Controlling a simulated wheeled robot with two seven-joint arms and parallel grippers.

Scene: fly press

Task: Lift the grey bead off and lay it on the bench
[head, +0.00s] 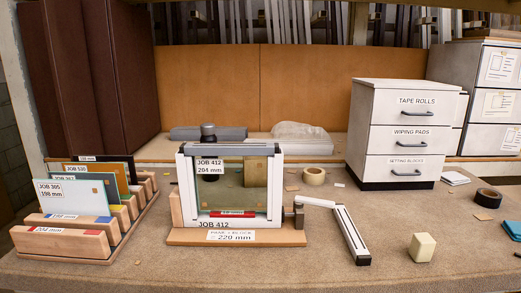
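A grey bead (231,148) lies along the top of a small upright white frame (187,185). The frame holds a pane (215,190) labelled JOB 412, 204 mm, and has a red strip low at its front. It stands on a wooden base (190,236) marked 220 mm. Neither my left nor my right gripper is in view.
A rack (62,243) of labelled panes stands at left. A white-and-black angled bar (349,235) and a cream block (423,247) lie right of the frame. The front bench (190,270) is clear.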

